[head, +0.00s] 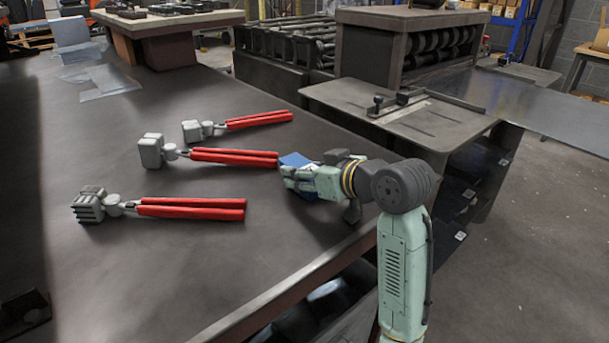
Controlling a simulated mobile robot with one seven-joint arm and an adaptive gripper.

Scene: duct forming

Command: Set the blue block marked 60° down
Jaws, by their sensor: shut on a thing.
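The blue block (294,160) is in my gripper (292,174), near the right edge of the dark table (100,270) in the head view. Only part of its blue face shows; the gripper hides the rest, and I cannot make out the 60° mark. My gripper is shut on the block. It is close to the handle ends of the middle red-handled tool. I cannot tell whether the block touches the tabletop.
Red-handled tools lie left of my gripper: one at the back (258,120), one in the middle (235,157) and one in front (190,207). Clear sheets (108,82) lie at the far left. A machine (410,115) stands beyond the table's right edge. The front tabletop is clear.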

